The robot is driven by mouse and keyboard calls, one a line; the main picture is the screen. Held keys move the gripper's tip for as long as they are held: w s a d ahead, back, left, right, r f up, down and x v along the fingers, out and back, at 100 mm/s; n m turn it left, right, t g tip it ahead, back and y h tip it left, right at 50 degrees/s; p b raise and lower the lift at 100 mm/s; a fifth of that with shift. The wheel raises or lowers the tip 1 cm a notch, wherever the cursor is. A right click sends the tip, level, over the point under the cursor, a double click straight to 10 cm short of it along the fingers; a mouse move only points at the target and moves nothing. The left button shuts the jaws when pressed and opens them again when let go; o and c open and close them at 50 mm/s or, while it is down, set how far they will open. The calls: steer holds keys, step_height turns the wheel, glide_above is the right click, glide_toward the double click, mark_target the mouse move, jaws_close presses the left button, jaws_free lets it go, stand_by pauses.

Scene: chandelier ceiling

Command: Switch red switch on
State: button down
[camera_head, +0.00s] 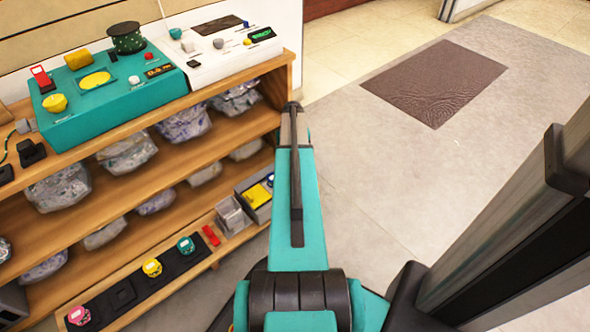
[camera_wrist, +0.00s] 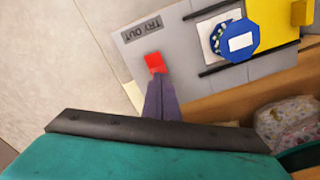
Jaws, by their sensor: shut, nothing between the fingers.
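A small red switch (camera_wrist: 155,63) stands on a grey panel (camera_wrist: 183,65) marked "TRY OUT" in the wrist view. My gripper (camera_wrist: 158,82) is shut and empty, with its narrow tips right at the near edge of the red switch. I cannot tell whether they touch it. The tips and the lower part of the switch overlap in this view. In the head view my arm hides the gripper. A red upright switch (camera_head: 41,77) also shows on the teal box at the upper left there.
A blue knob (camera_wrist: 238,40) and a yellow block (camera_wrist: 272,18) sit right of the red switch. The wooden shelf (camera_head: 150,190) holds several bags and coloured knobs. The teal box (camera_head: 120,100) and white box (camera_head: 215,62) stand on top. Floor at right is open.

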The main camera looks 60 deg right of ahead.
steer(key=shift+f, duration=0.7)
stand_by(1.1)
steer(key=shift+r, duration=0.1)
step_height(320, 180, up, 7)
steer(key=p, duration=0.5)
stand_by(0.8)
stand_by(0.4)
